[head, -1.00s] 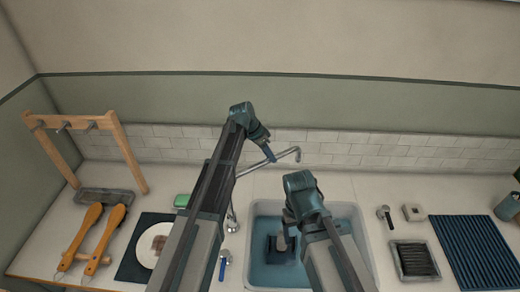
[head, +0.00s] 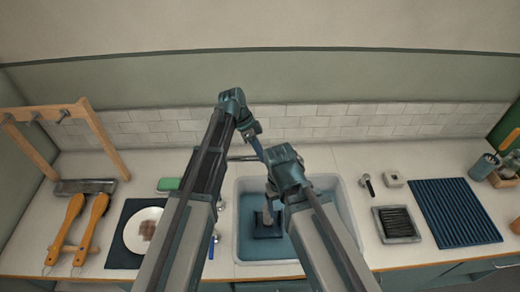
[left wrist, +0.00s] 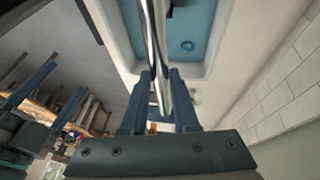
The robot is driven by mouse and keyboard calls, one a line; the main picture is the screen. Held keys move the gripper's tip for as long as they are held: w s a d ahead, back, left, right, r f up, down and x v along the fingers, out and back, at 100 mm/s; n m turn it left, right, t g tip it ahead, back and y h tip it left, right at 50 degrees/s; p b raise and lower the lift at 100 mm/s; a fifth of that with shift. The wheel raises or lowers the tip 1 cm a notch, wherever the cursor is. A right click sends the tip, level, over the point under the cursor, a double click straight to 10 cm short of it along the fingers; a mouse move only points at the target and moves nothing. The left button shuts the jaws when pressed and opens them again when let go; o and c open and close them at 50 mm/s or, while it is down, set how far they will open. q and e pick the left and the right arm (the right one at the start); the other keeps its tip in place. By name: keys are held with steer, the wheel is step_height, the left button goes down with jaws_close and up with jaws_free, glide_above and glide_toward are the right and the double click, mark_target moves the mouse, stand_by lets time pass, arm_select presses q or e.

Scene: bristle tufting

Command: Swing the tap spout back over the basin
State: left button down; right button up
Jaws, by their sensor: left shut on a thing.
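The chrome tap spout (head: 241,158) runs to the right near the basin's back edge; its far end is hidden behind my right arm. My left gripper (head: 259,152) is shut on the spout. The left wrist view shows the chrome tube (left wrist: 154,40) between the two blue fingers (left wrist: 160,88), crossing in front of the basin (left wrist: 190,68). In the head view the pale basin (head: 345,215) has a blue inside. My right gripper (head: 277,180) is over the basin; its jaws are hidden, so I cannot tell their state.
A dark block (head: 266,229) with a grey upright part sits in the basin. A green sponge (head: 168,184), a white plate (head: 138,237) and wooden-handled brushes (head: 93,218) lie left. A dark tray (head: 397,224) and blue ribbed mat (head: 470,222) lie right.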

arm_select(q)
steer(key=shift+s, duration=0.2)
steer(key=c, duration=0.7)
jaws_free()
steer(key=p+v, duration=1.2)
steer(key=v, duration=0.2)
steer(key=shift+w, duration=0.1)
steer(key=shift+f, duration=0.15)
